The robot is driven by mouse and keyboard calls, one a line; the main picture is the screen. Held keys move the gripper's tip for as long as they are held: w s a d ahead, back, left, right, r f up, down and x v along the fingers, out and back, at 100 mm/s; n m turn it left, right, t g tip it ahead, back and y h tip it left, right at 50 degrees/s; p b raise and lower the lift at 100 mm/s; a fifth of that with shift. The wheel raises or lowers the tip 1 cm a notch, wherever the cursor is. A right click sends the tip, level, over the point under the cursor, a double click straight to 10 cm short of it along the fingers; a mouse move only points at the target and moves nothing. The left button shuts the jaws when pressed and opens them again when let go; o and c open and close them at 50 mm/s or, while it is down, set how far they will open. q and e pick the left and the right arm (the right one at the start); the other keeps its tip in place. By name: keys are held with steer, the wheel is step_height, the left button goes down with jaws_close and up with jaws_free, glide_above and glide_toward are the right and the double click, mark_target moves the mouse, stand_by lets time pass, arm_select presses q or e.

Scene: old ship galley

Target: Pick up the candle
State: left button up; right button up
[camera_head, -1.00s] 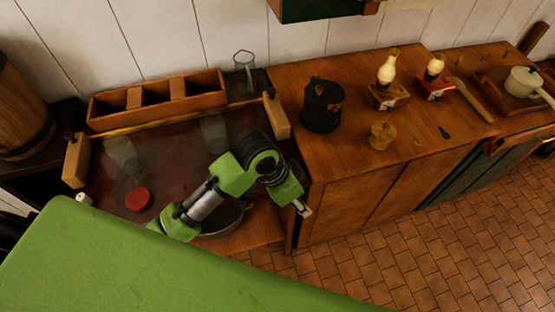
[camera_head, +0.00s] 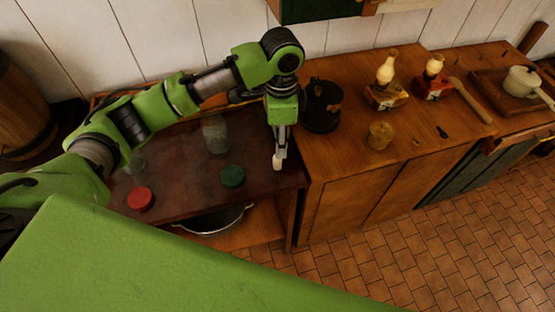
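A small whitish cylinder that looks like the candle (camera_head: 279,164) is near the right end of the dark red-brown table top (camera_head: 185,185). My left gripper (camera_head: 281,152) points down directly over it, with its fingertips at the cylinder's upper end. The fingers appear close together, but I cannot tell whether they grip it or whether its base touches the table. My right gripper is not in view.
A red disc (camera_head: 141,198), a green disc (camera_head: 232,176) and a clear glass (camera_head: 215,135) are on the table. A pan (camera_head: 212,220) sits below.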

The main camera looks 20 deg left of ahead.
mark_target(278, 160)
arm_select(q)
step_height(278, 160, down, 4)
steer(key=shift+f+p, duration=0.2)
steer(key=shift+p, duration=0.1)
steer(key=f, duration=0.1)
steer(key=f+p, duration=0.1)
steer(key=f, duration=0.1)
steer(key=f+p, duration=0.1)
steer(key=f, duration=0.1)
steer(key=shift+w+a+f, duration=0.1)
steer(key=shift+w+a, duration=0.05)
steer(key=shift+a, duration=0.25)
steer(key=c, duration=0.9)
